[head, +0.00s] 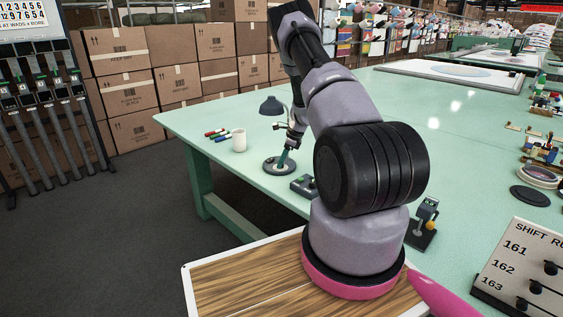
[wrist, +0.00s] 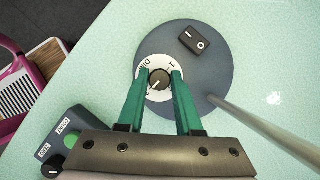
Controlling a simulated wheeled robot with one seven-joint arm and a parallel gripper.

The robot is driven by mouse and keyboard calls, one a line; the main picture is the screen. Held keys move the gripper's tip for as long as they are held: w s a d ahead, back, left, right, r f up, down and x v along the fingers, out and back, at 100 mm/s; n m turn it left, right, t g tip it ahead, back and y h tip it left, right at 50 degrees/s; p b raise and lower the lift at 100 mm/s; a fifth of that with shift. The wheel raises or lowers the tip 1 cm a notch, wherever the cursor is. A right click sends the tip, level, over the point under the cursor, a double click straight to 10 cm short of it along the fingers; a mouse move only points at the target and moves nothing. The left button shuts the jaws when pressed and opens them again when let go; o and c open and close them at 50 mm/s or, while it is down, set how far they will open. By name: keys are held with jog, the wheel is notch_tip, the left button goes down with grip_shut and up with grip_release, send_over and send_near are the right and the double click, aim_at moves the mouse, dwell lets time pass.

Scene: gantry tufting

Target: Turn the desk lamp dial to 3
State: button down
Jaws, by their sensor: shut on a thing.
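The desk lamp has a dark shade (head: 272,106) and a round grey base (head: 270,168) on the green table. The base also shows in the wrist view (wrist: 213,80), with a black rocker switch (wrist: 194,41) and a slanting post (wrist: 265,130). The dial is a dark knob (wrist: 159,79) on a white scale ring (wrist: 158,61). Letters reading "DIM" and a "1" show on the ring; the fingers hide other marks. A pale pointer line on the knob seems to point to the lower left. My gripper (wrist: 160,77) has its green fingers shut on the knob from both sides.
A grey box with labelled buttons (wrist: 72,140) stands near the base at the lower left. A small stand (head: 424,222) is at the right.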

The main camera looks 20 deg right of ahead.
jog(key=c, duration=0.6)
grip_release()
jog(key=shift+d+r, duration=0.15)
jog(key=shift+r, duration=0.15)
jog(key=v, duration=0.2)
jog(key=shift+s+d+r, duration=0.1)
jog(key=shift+d+r, duration=0.05)
jog(key=shift+r, duration=0.15)
jog(key=s+d, duration=0.2)
jog(key=d, duration=0.1)
jog(key=s+d, duration=0.2)
jog(key=d, duration=0.1)
jog(key=s+d, duration=0.2)
jog(key=d, duration=0.2)
jog(key=shift+s+f, duration=0.1)
jog(key=shift+s, duration=0.15)
